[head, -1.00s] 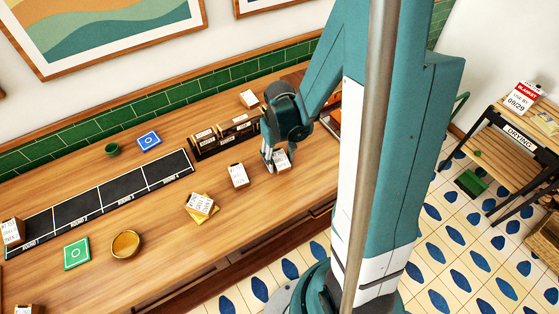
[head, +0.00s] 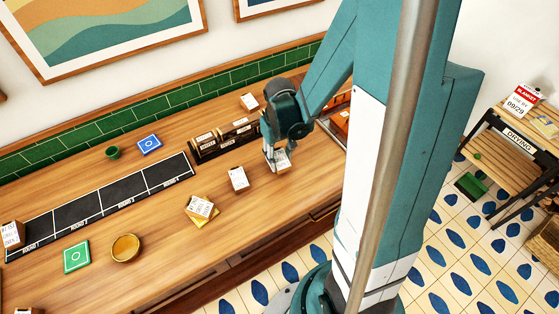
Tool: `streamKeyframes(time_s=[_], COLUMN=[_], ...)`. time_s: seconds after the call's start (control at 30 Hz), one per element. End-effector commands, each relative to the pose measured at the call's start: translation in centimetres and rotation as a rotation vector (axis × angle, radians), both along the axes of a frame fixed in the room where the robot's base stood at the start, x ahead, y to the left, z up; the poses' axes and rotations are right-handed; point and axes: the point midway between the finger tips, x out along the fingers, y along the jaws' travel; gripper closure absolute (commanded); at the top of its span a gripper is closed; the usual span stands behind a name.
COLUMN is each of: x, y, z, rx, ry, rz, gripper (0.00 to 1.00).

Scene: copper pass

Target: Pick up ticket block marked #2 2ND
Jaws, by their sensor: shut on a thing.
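My gripper (head: 276,164) is at the right part of the wooden counter, pointing down, shut on a small ticket block (head: 283,161) with a white printed face. The block is at or just above the counter top; I cannot tell which. The fingers hide part of it, and its marking is too small to read. Another ticket block (head: 238,179) stands just left of the gripper. One more ticket block (head: 202,206) sits on a yellow tile further left. I cannot read which of these blocks is marked #2 2ND.
A dark labelled rack (head: 222,138) stands behind and left of the gripper. Another block (head: 249,101) is by the wall. A black strip with marked sections (head: 105,204), a brass bowl (head: 126,248), and green (head: 76,256) and blue (head: 149,144) tiles lie left. The counter's front is mostly clear.

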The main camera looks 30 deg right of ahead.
Motion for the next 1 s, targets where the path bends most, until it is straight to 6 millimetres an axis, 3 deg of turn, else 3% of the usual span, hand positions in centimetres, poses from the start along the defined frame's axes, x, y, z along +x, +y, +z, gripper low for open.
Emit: streamKeyframes(time_s=[0.6,1.0], x=[0.0,0.0], y=[0.0,0.0], z=[6.5,7.6], rx=[0.000,0.000], ry=[0.000,0.000], rz=[0.000,0.000], gripper=[0.81,0.81])
